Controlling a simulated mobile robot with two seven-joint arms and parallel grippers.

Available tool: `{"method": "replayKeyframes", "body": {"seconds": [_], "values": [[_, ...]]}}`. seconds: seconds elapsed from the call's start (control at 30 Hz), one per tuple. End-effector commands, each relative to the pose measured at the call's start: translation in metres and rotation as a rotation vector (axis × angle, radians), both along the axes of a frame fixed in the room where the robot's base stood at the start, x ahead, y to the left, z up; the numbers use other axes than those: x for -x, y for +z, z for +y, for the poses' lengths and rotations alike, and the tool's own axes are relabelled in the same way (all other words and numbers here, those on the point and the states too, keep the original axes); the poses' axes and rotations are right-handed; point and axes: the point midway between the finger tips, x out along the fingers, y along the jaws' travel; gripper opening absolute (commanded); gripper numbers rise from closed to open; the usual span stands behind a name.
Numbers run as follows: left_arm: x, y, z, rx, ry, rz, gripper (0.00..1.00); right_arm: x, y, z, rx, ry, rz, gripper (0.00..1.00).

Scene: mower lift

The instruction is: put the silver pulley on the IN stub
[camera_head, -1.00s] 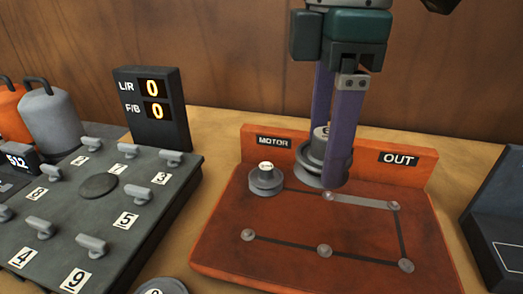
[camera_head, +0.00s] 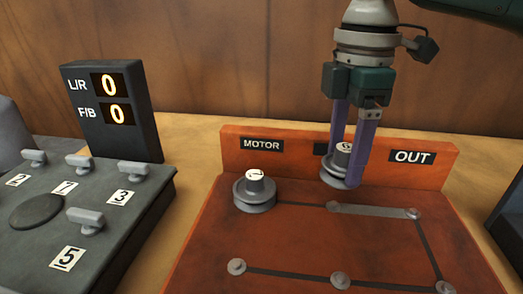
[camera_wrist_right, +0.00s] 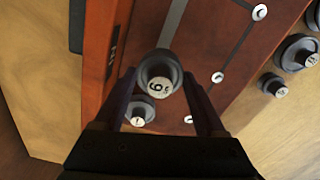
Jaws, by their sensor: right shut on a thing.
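My right gripper (camera_head: 345,181) is shut on a silver pulley (camera_head: 338,172), a stepped grey disc with a numbered white cap. It holds the pulley upright low over the orange-red board, between the MOTOR and OUT labels. In the right wrist view the pulley (camera_wrist_right: 160,75) is between the two fingers, its cap marked 6 or 9. The middle label (camera_head: 321,148) is mostly covered by a finger and cannot be read. The stub under the pulley is hidden, so I cannot tell whether the pulley sits on it. My left gripper is not in view.
Another grey pulley (camera_head: 254,197) stands by the MOTOR label (camera_head: 262,145). The orange-red board (camera_head: 290,232) has a back panel and a dark line track with round studs. A grey numbered panel and display (camera_head: 115,110) stand left. More pulleys (camera_wrist_right: 297,54) lie off the board.

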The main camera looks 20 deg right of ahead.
Motion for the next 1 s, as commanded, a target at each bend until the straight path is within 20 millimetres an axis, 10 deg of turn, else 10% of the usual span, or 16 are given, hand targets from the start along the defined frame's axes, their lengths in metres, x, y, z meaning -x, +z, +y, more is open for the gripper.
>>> {"method": "replayKeyframes", "body": {"seconds": [0.43, 0.83, 0.87, 1.0], "values": [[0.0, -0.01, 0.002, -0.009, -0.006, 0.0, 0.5, 0.0, -0.057, 0.0, 0.001, -0.001, 0.001, 0.0], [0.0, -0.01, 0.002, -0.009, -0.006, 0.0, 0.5, 0.0, -0.062, 0.0, 0.001, -0.001, -0.001, 0.0], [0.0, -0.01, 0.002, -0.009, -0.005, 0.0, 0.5, 0.0, -0.062, 0.0, 0.001, -0.001, -0.001, 0.74], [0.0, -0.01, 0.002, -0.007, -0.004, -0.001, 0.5, 0.0, -0.061, 0.0, 0.001, -0.001, -0.001, 0.9]]}}
